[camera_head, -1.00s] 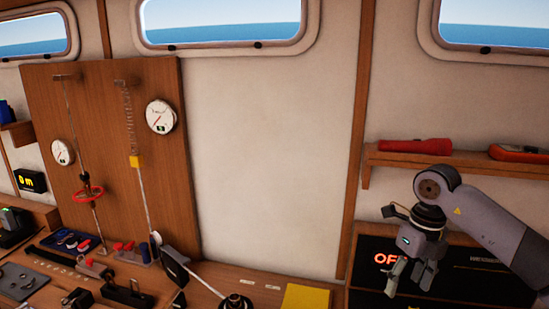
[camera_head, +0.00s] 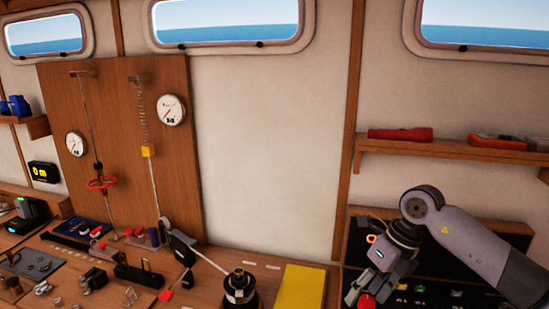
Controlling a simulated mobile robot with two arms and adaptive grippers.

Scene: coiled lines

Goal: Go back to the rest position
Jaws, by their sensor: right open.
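My right gripper (camera_head: 366,289) comes in from the right on my grey arm. It is open and points down over the dark panel (camera_head: 436,275) at the lower right. A red round knob (camera_head: 367,301) shows right by its fingertips; I cannot tell whether they touch it. Nothing shows between the fingers. My left gripper is not in view.
A yellow pad (camera_head: 301,287) and a black spool-like device (camera_head: 240,287) are on the wooden bench left of my right gripper. Several small tools crowd the bench's left part. A shelf (camera_head: 450,150) with red items (camera_head: 400,134) is above my arm. A wooden board (camera_head: 118,160) carries gauges.

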